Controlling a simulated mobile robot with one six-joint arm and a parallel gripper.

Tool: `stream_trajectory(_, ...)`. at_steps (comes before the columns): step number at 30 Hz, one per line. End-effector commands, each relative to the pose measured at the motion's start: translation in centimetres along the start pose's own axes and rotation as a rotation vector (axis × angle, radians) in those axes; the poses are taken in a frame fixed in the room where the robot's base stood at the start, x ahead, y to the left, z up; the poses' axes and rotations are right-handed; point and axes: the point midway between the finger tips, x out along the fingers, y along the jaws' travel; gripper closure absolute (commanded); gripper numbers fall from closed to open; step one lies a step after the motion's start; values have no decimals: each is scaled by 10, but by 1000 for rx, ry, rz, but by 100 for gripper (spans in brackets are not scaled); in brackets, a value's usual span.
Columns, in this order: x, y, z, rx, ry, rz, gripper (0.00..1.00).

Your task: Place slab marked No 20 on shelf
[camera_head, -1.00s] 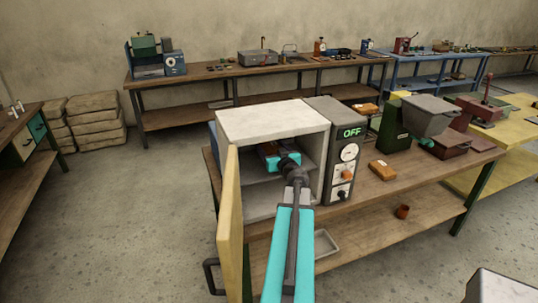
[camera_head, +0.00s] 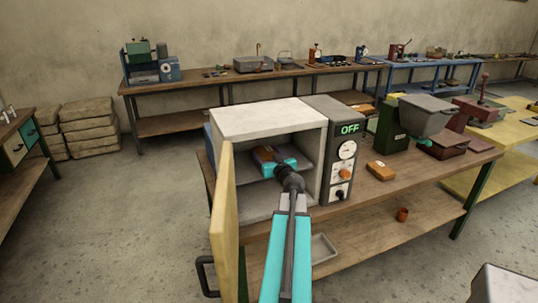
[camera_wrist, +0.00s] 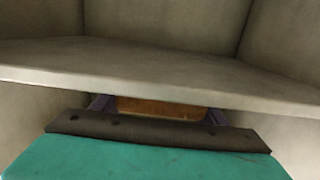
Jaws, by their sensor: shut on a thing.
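My gripper (camera_head: 274,163) is inside the open white cabinet (camera_head: 262,122). It is shut on an orange-brown slab (camera_head: 263,153), held in the upper part of the opening. A shelf (camera_head: 246,172) crosses the inside of the cabinet. In the wrist view the slab (camera_wrist: 160,107) shows as a thin strip between the fingers, close to the shelf's edge (camera_wrist: 150,80), which crosses the picture. Most of the slab is hidden there. No number on it can be read. Whether it touches the shelf I cannot tell.
The cabinet's yellowish door (camera_head: 226,225) stands open on the left, close to my arm. A control panel (camera_head: 345,150) reading OFF is on the right. Another orange slab (camera_head: 380,171) lies on the bench, with a small brown cup (camera_head: 402,215) below.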

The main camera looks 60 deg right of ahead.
Motion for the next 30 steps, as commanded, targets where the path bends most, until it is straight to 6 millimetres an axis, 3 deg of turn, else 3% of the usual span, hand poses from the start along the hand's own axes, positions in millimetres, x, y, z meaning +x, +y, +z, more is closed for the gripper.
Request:
stream_trajectory(8, 0, 2, 1, 0, 1, 2, 74)
stream_trajectory(9, 0, 2, 3, 0, 0, 3, 32)
stream_trajectory(12, 0, 3, 3, 0, 0, 3, 15)
stream_trajectory(26, -1, 4, 0, 0, 1, 4, 15)
stream_trajectory(30, -10, 3, -1, 0, -1, 5, 15)
